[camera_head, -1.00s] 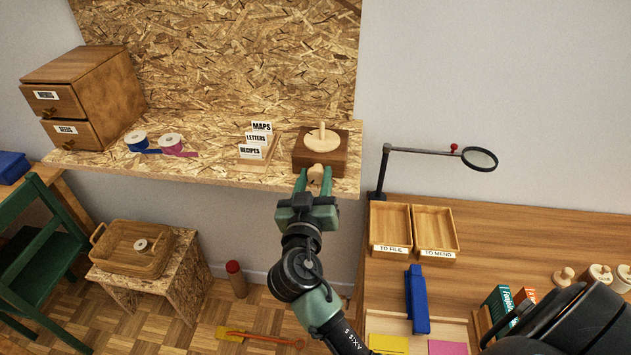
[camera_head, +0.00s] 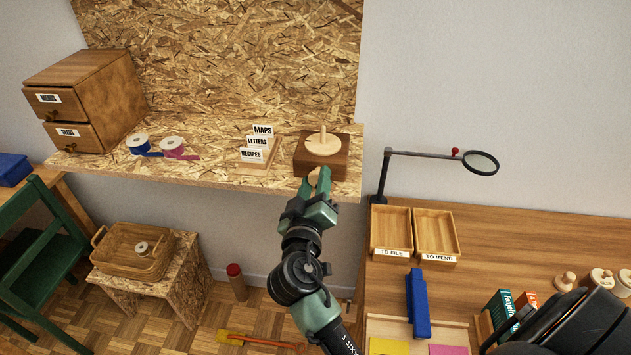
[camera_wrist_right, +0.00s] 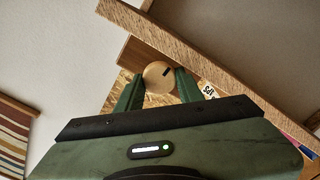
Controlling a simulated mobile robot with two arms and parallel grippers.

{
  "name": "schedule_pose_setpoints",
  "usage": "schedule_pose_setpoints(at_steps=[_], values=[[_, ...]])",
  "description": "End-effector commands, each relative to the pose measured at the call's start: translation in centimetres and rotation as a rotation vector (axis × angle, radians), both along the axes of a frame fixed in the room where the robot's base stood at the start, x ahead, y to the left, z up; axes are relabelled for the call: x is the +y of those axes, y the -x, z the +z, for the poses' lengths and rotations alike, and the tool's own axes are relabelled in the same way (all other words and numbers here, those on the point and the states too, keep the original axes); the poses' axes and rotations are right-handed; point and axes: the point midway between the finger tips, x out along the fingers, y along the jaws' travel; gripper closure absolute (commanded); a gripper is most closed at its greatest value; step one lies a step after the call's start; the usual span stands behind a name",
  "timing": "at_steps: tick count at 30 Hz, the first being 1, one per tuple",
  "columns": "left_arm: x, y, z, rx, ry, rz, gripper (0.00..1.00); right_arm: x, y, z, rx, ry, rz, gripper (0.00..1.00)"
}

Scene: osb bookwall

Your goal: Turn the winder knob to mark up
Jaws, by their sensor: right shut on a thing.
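The winder is a dark wooden box (camera_head: 334,160) with a pale round disc (camera_head: 323,144) and an upright peg on top, at the front right of the shelf. Its pale round knob (camera_head: 313,178) is on the box's front face. My right gripper (camera_head: 312,182) is shut on the knob, with one green finger on each side. In the right wrist view the knob (camera_wrist_right: 157,75) sits between the fingertips, and a short dark mark (camera_wrist_right: 166,72) shows right of its centre. The wrist is rolled, so the fingers look tilted in the head view. My left gripper is not in view.
A card holder (camera_head: 257,148), two ribbon rolls (camera_head: 153,145) and a drawer cabinet (camera_head: 85,97) share the OSB shelf (camera_head: 220,168). Two trays (camera_head: 414,233) and a magnifier on an arm (camera_head: 481,162) are on the desk at right. Open space lies below the shelf front.

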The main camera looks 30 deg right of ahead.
Motion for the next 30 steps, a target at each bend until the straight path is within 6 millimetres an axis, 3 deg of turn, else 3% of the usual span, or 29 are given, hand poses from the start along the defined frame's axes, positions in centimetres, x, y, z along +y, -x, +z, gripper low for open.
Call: schedule_pose_setpoints(at_steps=[8, 9, 11, 30], values=[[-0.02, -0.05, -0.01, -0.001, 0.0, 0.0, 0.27, 0.05, 0.0, -0.02, 0.0, 0.0, 0.001, 1.0], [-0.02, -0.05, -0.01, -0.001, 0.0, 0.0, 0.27, 0.05, 0.0, -0.02, 0.0, 0.0, 0.001, 0.58], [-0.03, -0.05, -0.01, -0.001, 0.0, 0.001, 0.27, 0.04, -0.01, -0.02, 0.0, 0.0, 0.001, 0.41], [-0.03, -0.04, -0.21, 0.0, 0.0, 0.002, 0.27, 0.08, 0.0, -0.26, -0.055, -0.079, 0.003, 0.41]])
